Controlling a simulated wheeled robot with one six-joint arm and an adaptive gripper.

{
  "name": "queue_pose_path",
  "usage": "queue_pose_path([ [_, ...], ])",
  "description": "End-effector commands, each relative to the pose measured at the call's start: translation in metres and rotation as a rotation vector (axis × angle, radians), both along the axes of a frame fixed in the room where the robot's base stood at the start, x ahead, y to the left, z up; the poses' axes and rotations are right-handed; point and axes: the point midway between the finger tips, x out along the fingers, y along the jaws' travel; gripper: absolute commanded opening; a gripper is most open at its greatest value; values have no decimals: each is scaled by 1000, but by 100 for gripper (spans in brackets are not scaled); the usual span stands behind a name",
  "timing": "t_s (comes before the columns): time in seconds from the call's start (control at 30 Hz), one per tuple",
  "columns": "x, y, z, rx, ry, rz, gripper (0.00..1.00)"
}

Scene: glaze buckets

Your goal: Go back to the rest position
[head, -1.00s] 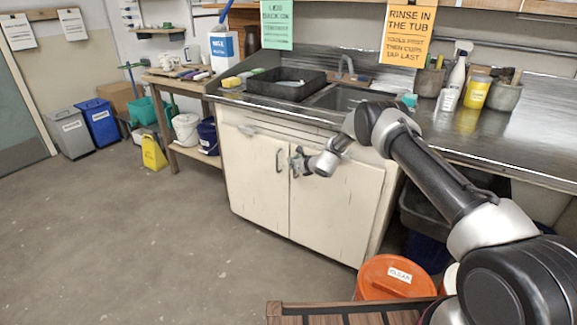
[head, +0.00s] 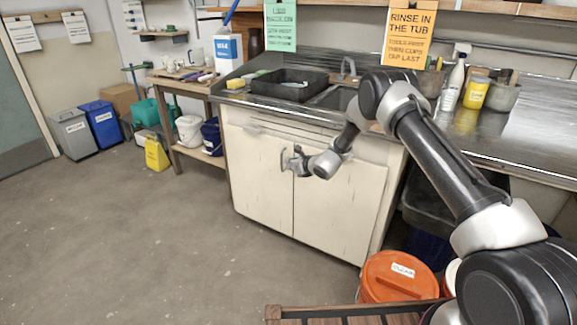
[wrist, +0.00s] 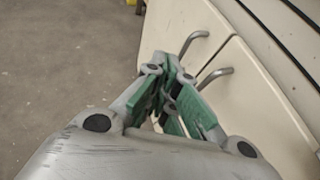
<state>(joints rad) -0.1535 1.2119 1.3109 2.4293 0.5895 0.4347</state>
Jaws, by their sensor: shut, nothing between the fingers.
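My gripper (head: 295,158) is in front of the white sink cabinet (head: 262,190), at the height of its door handles. In the wrist view the green-padded fingers of my gripper (wrist: 176,78) are drawn together, with nothing held between them. Two curved metal handles (wrist: 214,74) on the cabinet doors show just past the fingers. My gripper looks apart from them, though the exact gap is hard to tell. In the head view my arm reaches in from the right, bent at a raised elbow in front of the counter.
A steel counter (head: 535,140) with a sink and a black tray (head: 290,84) is above the cabinet. An orange-lidded bucket (head: 398,277) stands at the lower right, near a wooden slatted surface (head: 345,315).

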Motion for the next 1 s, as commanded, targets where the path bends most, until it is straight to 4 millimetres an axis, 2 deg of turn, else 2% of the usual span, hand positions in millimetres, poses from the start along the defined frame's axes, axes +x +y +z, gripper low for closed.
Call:
queue_pose_path([
  [0.1, -16, 6, 9, 0, 0, 1, 0],
  [0.23, -24, 9, 13, -7, -6, 4, 0],
  [0.33, -36, 16, 12, -54, -43, 83, 0],
  [0.37, -44, 18, 8, -78, -50, 124, 0],
  [0.47, -89, 23, -17, -164, -53, 297, 0],
  [0.5, -111, 24, -25, -200, -56, 381, 0],
  [0.57, -145, 23, -23, -258, -76, 526, 0],
  [0.67, -198, 15, 2, -351, -138, 769, 0],
  [0.77, -251, -8, 42, -450, -219, 1023, 0],
  [0.87, -302, -41, 87, -551, -303, 1262, 0],
  [1.0, -366, -98, 146, -703, -403, 1557, 0],
])
